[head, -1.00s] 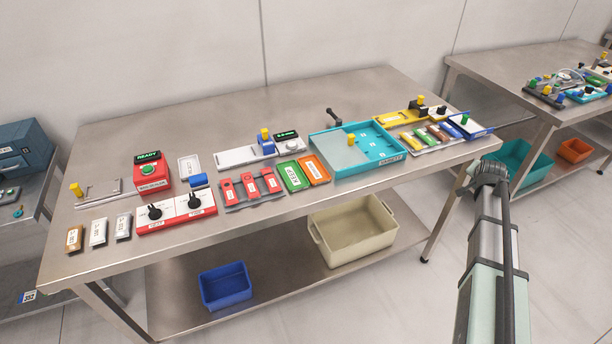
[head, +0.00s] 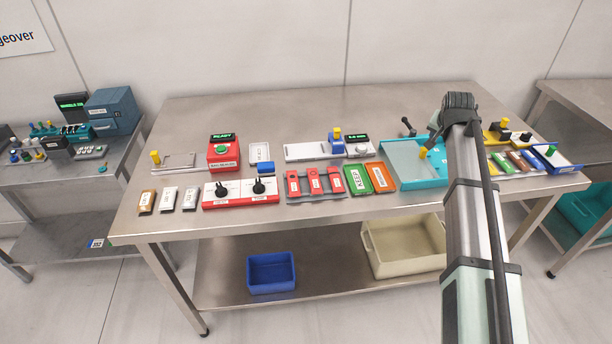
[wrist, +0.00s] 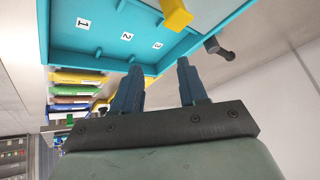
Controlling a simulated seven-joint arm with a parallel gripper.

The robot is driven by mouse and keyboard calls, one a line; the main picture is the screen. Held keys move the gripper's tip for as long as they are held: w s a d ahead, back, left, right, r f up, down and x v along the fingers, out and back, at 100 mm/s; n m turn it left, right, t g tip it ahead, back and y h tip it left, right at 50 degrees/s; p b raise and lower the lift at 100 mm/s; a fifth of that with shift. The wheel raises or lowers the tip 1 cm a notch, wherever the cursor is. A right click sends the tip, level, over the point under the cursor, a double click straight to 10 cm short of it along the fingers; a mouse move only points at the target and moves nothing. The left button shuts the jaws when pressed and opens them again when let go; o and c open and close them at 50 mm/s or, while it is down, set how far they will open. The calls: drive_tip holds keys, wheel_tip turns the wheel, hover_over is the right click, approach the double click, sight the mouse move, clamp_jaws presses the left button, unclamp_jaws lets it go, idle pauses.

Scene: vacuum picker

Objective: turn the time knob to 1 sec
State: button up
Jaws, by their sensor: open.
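A red and white panel (head: 240,197) lies at the table's front, left of the middle. It carries two black knobs, a left one (head: 220,189) and a right one (head: 258,187). The panel's labels are too small to read, so I cannot tell which knob is the time knob. My gripper (wrist: 158,66) is open and empty in the wrist view, with its two blue fingers apart beside the turquoise tray (wrist: 62,50). In the head view my arm reaches over the table's right part, well away from the knobs. The wrist view does not show the knobs.
The turquoise tray (head: 408,183) with a yellow-topped piece (head: 423,153) is near my arm. Red pieces (head: 314,181) and green (head: 358,180) and orange (head: 380,177) plates lie between it and the panel. A red READY box (head: 223,157) stands behind the panel.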

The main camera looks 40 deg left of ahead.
drive_tip(key=s+a+r+n+g, duration=0.2)
drive_tip(key=s+a, duration=0.6)
drive_tip(key=a, duration=0.5)
drive_tip(key=n+g+h, duration=0.2)
drive_tip(key=n+g, duration=0.3)
drive_tip(key=n, duration=0.2)
approach(258, 183)
wheel_tip(258, 183, down, 9)
drive_tip(key=shift+r, duration=0.15)
drive_tip(key=shift+s, duration=0.1)
clamp_jaws()
